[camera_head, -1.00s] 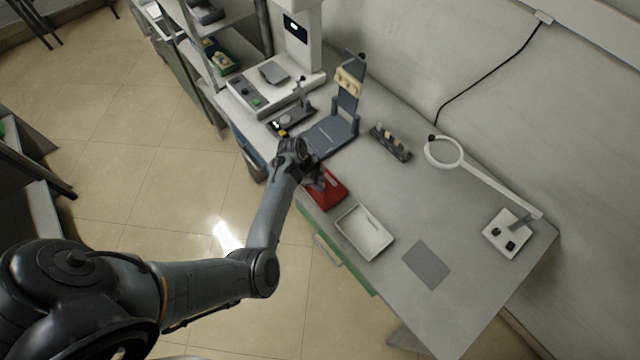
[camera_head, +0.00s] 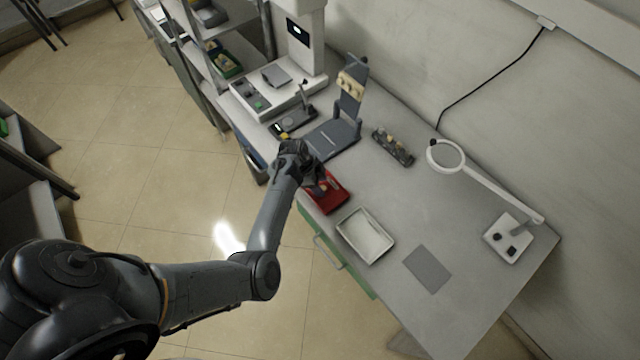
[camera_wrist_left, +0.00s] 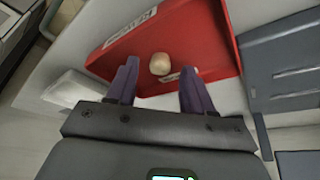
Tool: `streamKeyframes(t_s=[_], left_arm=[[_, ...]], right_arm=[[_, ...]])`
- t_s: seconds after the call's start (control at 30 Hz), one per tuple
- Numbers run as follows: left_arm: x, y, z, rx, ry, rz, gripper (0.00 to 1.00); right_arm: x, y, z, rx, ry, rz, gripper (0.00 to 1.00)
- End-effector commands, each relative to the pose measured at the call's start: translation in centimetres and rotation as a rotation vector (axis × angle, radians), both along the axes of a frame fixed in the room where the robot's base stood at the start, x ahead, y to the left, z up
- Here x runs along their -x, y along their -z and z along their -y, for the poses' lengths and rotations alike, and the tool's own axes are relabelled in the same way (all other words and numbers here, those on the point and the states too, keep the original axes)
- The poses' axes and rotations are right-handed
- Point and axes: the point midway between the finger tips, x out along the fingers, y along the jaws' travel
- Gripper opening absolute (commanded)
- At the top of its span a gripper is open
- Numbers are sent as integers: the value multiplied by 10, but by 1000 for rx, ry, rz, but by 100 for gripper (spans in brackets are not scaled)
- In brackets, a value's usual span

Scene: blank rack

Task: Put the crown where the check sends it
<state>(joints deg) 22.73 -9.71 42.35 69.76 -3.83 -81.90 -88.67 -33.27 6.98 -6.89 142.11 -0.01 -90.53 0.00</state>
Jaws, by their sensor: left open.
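A small rounded beige piece, which looks like the crown (camera_wrist_left: 160,63), lies in the red tray (camera_wrist_left: 205,35) in the left wrist view. My left gripper (camera_wrist_left: 160,76) is open over the tray, its two fingers on either side of the crown's near side and apart from it. In the head view the left gripper (camera_head: 317,184) is over the red tray (camera_head: 333,198) at the bench's front edge, and the crown is hidden there. My right gripper is not in view.
A white tray (camera_head: 352,235) and a grey mat (camera_head: 427,268) lie to the right. A dark stand (camera_head: 334,138), a small rack (camera_head: 392,147), a gauge-like device (camera_head: 293,122) and a white machine (camera_head: 258,88) are behind. A magnifier lamp (camera_head: 485,180) stands at right.

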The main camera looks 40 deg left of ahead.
Motion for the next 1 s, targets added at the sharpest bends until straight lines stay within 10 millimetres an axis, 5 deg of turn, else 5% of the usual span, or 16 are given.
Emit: streamKeyframes(t_s=[0.5,0.77,1.0], left_arm=[[19,-81,-28,-1,-3,1,51],[29,-103,-39,-15,-18,-8,51],[72,-114,-62,-177,-233,-72,51]], right_arm=[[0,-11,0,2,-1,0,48],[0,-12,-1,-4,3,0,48],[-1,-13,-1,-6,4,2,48]])
